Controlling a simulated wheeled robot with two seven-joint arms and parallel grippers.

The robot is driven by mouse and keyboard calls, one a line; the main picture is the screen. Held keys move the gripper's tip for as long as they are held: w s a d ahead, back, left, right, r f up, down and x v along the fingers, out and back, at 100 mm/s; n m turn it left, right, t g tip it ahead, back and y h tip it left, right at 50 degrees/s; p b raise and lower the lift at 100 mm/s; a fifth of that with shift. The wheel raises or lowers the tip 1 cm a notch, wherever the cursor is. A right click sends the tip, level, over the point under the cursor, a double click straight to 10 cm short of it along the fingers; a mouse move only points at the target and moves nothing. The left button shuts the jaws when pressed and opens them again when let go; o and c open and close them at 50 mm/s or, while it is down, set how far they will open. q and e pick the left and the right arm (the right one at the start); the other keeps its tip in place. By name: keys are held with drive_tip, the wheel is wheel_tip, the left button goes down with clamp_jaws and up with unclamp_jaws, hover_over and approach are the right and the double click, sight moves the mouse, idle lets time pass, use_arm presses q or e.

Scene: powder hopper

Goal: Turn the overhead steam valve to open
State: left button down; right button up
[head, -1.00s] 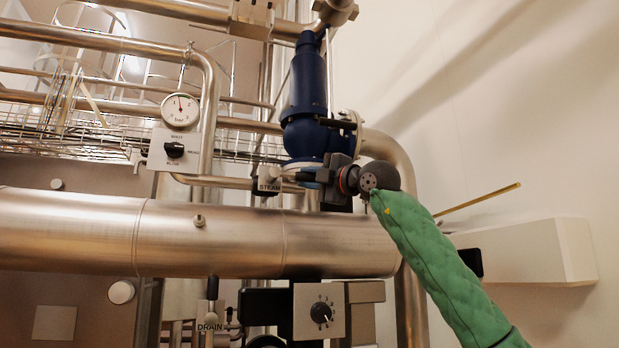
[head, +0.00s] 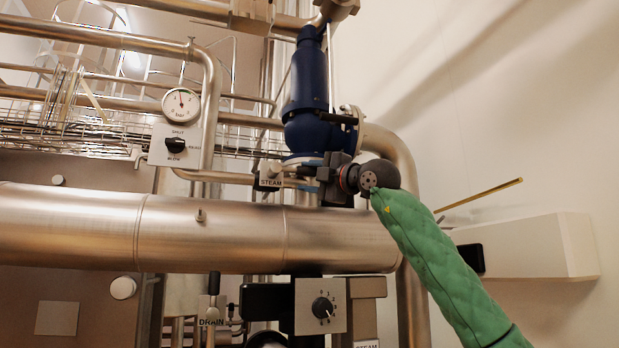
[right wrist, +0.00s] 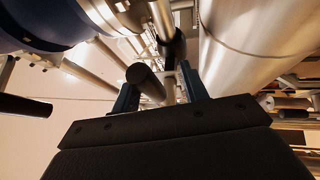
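The steam valve (head: 277,167) is by a dark tag marked STEAM (head: 270,181), just below the blue valve body (head: 305,100) in the head view. My right gripper (head: 300,172) reaches in from the right, its fingers pointing left at the valve. In the right wrist view its two fingers (right wrist: 160,92) stand apart. A round-ended black bar (right wrist: 145,80) shows between them, nearer the left finger; I cannot tell whether they touch. A black sleeve on a steel rod (right wrist: 172,45) lies farther ahead. My left gripper is not in view.
A large steel pipe (head: 220,235) runs just below the gripper. A gauge (head: 181,105) and a knob panel (head: 175,146) are to the left. A lower dial panel (head: 321,307) and a DRAIN handle (head: 213,284) are below. A white wall box (head: 525,250) is at right.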

drive_tip(key=shift+f, duration=0.1)
drive_tip(key=shift+s+d+f+b, duration=0.15)
drive_tip(key=shift+s+d+b, duration=0.05)
drive_tip(key=shift+d+b, duration=0.2)
drive_tip(key=b+v, duration=0.5)
drive_tip(key=v, duration=0.3)
drive_tip(key=shift+r, duration=0.4)
idle(0.5)
drive_tip(key=shift+d, duration=0.1)
drive_tip(key=b+v, duration=0.1)
drive_tip(key=v, duration=0.7)
drive_tip(key=shift+b, duration=0.4)
